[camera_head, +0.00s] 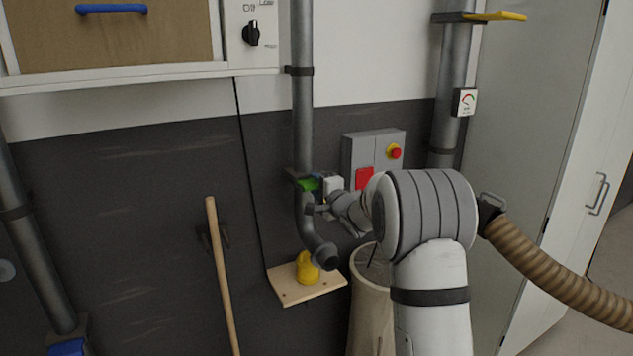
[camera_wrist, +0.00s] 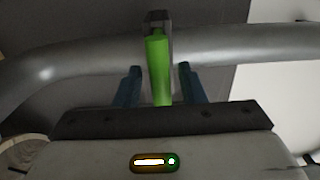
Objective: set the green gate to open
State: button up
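The green gate (camera_head: 308,184) is a small green slide tab with a dark end, set on the grey pipe just above its bend. In the wrist view the green tab (camera_wrist: 158,72) stands upright in the picture, across the pipe. My gripper (camera_head: 322,190) is at the gate, partly hidden by my arm. In the wrist view its two blue fingers (camera_wrist: 159,82) stand on either side of the green tab, with a narrow gap at each side. How far the slide is pushed in is hard to tell.
A grey box with a red panel and red button (camera_head: 395,153) is right behind my gripper. A yellow gate (camera_head: 497,16) is at the upper right, a wooden stick (camera_head: 219,270) leans at the left. A yellow object (camera_head: 306,268) sits on a small wooden shelf (camera_head: 300,293) below.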

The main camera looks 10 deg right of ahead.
jog(key=shift+w+a, duration=0.2)
jog(key=shift+w, duration=0.35)
grip_shut()
